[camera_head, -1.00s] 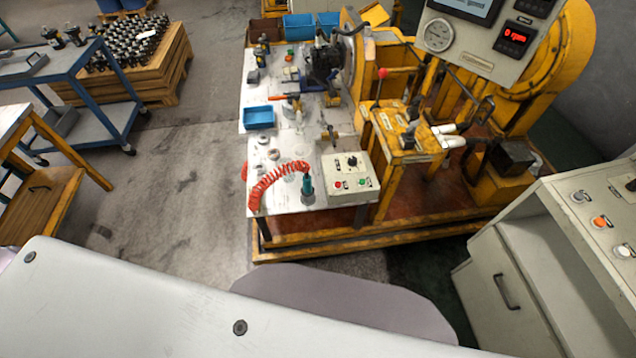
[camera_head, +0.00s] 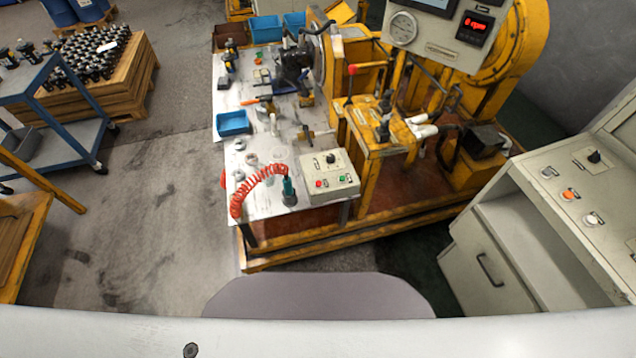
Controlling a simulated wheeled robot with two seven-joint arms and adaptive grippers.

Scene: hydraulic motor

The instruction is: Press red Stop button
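A small light-grey control box (camera_head: 330,168) sits on the front right corner of the white-topped workbench (camera_head: 250,205). A red button (camera_head: 319,184) is at the left of its front face, with a green button (camera_head: 340,178) to the right and a black knob (camera_head: 331,158) above. The labels are too small to read. Neither of my grippers is in view. Nothing touches the control box.
A coiled red hose (camera_head: 250,186) lies left of the box, with a dark green tool (camera_head: 289,190). A yellow test stand (camera_head: 375,135) stands right of it. A grey cabinet (camera_head: 500,260) with an orange-red button (camera_head: 569,194) stands at the right.

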